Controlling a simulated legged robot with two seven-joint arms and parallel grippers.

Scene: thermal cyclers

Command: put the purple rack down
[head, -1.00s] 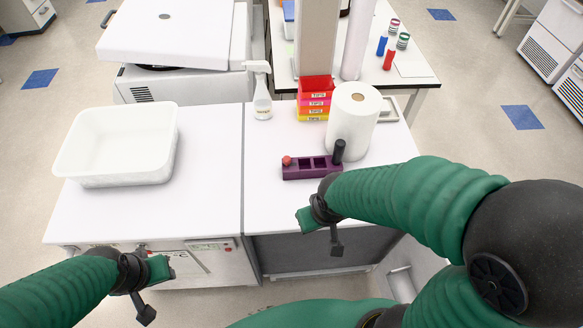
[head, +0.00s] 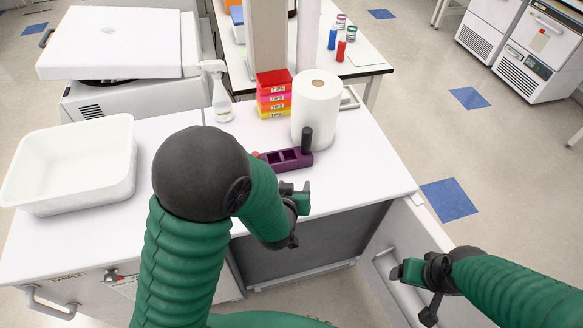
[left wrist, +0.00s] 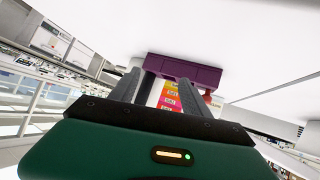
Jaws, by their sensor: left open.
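The purple rack (head: 293,160) stands on the white bench in front of the paper roll. A black upright piece is at its right end, and a bit of red shows at its left end. My left arm hides part of its left side. My left gripper (head: 295,188) is just in front of the rack, open, with nothing held. In the left wrist view the rack (left wrist: 183,68) shows beyond the tips of the two open fingers (left wrist: 158,84); I cannot tell whether they touch it. My right gripper (head: 398,271) is at the lower right, away from the rack; its jaw opening is unclear.
Behind the rack are the paper roll (head: 316,105), stacked tip boxes (head: 274,95) and a spray bottle (head: 219,92). A white tub (head: 70,175) stands at the left. The bench right of the rack (head: 365,165) is clear up to its edge.

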